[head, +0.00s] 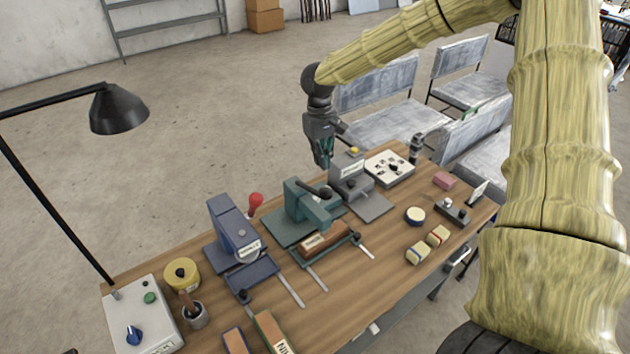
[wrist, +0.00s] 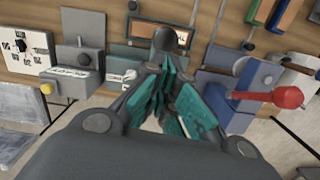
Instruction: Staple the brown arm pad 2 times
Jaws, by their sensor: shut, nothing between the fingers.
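A brown pad with a pale label (head: 322,243) lies in the tray at the front of the green bench machine (head: 306,203). It also shows in the wrist view (wrist: 143,30), partly hidden by a dark round knob. The green machine has a dark lever across its top. My gripper (head: 324,158) is above the back edge of the table, behind the green machine and apart from the pad. Its teal-padded fingers also show in the wrist view (wrist: 172,78). They are shut and empty. Which machine does the stapling I cannot tell.
A blue machine (head: 236,235) with a red-knobbed lever (head: 256,200) stands left of the green one. A grey machine (head: 349,178) with a yellow button stands right. A black lamp (head: 118,110) overhangs the left end. Small blocks (head: 427,246) lie at the right front.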

